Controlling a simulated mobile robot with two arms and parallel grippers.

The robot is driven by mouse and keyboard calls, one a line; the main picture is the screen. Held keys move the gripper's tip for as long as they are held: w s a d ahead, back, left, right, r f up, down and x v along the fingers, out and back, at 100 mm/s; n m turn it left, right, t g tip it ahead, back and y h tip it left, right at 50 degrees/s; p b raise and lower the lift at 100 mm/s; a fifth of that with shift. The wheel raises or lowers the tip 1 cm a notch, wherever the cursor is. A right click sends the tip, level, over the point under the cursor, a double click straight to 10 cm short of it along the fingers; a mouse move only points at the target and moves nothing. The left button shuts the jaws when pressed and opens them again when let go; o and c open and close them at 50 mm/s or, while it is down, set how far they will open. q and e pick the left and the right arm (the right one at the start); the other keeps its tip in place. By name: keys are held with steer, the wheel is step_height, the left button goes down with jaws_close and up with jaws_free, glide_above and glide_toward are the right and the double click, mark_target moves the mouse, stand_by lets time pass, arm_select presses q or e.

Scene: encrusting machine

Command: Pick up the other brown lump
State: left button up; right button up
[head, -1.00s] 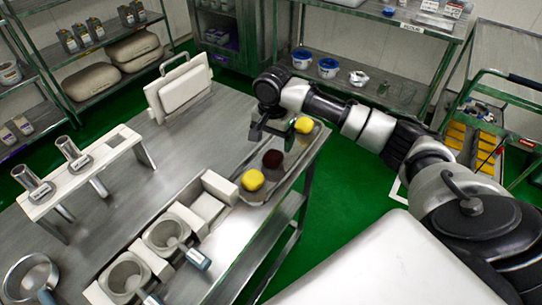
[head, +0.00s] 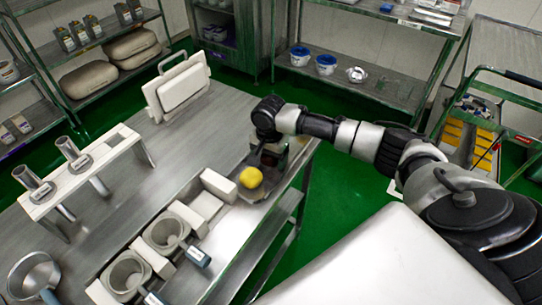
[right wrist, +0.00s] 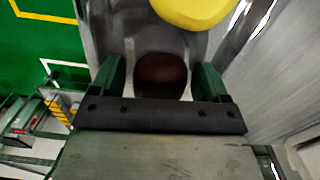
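The brown lump (right wrist: 161,76) lies on the metal tray (right wrist: 120,28), seen in the right wrist view between the two fingers of my right gripper (right wrist: 161,82). The fingers are apart, with a gap at the lump's left side and little room at its right. In the head view my right gripper (head: 271,157) is low over the tray (head: 266,194), and the brown lump is mostly hidden by it. A yellow lump (head: 251,177) sits just in front of it; it also shows in the right wrist view (right wrist: 195,8). My left gripper is not in view.
Square white containers (head: 167,232) stand left of the tray on the steel table (head: 115,212). A white rack with metal cups (head: 92,172) stands further left, a white board stand (head: 178,87) behind. Green floor (head: 345,195) is clear right of the table.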

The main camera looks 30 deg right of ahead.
steer(key=c, duration=0.8)
steer(key=shift+o, duration=0.2)
steer(key=shift+r, duration=0.15)
